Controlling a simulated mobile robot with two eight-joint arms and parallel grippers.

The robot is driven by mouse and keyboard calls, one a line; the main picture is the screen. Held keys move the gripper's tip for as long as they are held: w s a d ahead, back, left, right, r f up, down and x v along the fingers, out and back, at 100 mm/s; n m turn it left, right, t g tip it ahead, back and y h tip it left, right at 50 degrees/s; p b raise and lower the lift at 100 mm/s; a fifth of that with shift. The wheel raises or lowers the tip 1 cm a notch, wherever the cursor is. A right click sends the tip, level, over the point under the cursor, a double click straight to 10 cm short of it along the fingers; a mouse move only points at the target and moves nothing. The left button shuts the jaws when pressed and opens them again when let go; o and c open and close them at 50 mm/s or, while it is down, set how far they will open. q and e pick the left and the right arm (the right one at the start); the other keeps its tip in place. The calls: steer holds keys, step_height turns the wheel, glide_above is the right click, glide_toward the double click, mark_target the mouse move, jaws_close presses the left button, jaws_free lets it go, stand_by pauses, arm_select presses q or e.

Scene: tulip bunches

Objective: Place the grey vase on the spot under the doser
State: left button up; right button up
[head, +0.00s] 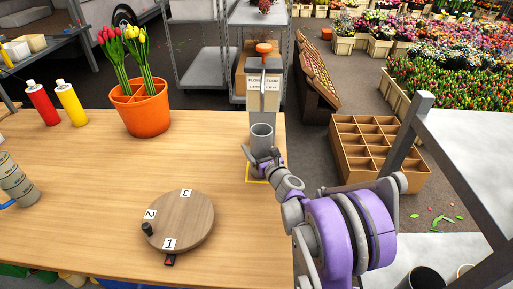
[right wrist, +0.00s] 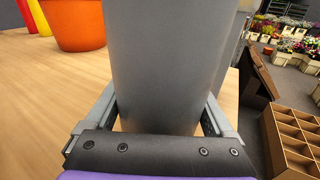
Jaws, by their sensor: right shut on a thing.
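The grey vase (head: 262,133) is upright at the table's far right edge, in front of the doser (head: 264,85) labelled as flower food. My right gripper (head: 262,163) is shut around the vase. In the right wrist view the vase (right wrist: 170,60) fills the space between the two fingers (right wrist: 165,118). A yellow outline (head: 248,181) on the table marks the spot, and it shows around the gripper and below the vase. The vase's base is hidden, so I cannot tell whether it touches the table. My left gripper is not in view.
An orange pot (head: 146,112) of tulips stands at the back left, beside red (head: 42,103) and yellow (head: 71,103) bottles. A round wooden turntable (head: 185,222) with numbered labels lies at the front. The table between is clear. A compartmented crate (head: 372,150) stands beyond the right edge.

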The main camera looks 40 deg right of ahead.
steer(key=o, duration=1)
steer(key=shift+f, duration=0.15)
steer(key=shift+o, duration=0.8)
steer(key=shift+r, duration=0.2)
steer(key=v, duration=1.2)
